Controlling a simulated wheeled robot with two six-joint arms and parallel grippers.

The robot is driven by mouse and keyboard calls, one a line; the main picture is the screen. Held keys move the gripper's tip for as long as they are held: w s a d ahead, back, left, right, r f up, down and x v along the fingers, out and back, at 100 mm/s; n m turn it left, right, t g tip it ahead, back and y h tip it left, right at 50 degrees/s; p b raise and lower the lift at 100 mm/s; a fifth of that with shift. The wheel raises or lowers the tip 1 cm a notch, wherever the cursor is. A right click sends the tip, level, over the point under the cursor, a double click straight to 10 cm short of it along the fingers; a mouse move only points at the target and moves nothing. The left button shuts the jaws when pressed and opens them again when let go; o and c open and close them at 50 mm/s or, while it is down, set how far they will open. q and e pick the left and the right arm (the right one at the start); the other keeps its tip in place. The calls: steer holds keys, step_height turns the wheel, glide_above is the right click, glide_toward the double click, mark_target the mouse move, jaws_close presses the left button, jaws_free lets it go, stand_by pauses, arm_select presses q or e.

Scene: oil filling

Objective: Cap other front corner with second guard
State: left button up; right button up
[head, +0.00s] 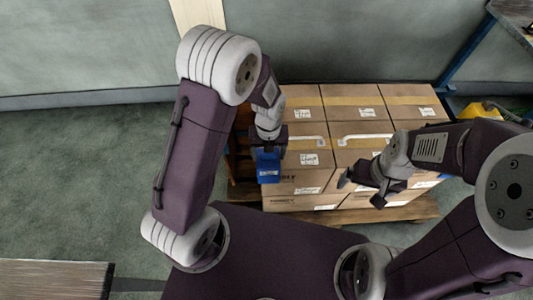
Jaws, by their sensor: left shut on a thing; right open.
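A stack of cardboard boxes (352,103) with tan tape and white labels stands on a wooden pallet (395,213). My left gripper (268,153) is shut on a blue corner guard (268,168), at the stack's front left corner. I cannot tell whether the guard touches the boxes. My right gripper (361,189) is open and empty, in front of the stack's front face toward the right. Its arm hides part of the front right boxes. White strips lie on the top boxes. No other guard can be made out.
A yellow object (481,111) sits on the floor right of the stack, beside a blue-legged table (460,58). A wooden surface (55,280) is at the lower left. Green floor (75,180) is clear on the left. A wall (330,40) runs behind.

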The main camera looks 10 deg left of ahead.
arm_select(q)
steer(key=shift+w+d+f, duration=0.1)
steer(key=shift+w+f, duration=0.05)
steer(key=o, duration=2)
steer(key=shift+c, duration=0.2)
step_height(320, 180, up, 9)
steer(key=shift+r+p, duration=0.1)
steer(key=shift+p, duration=1.05)
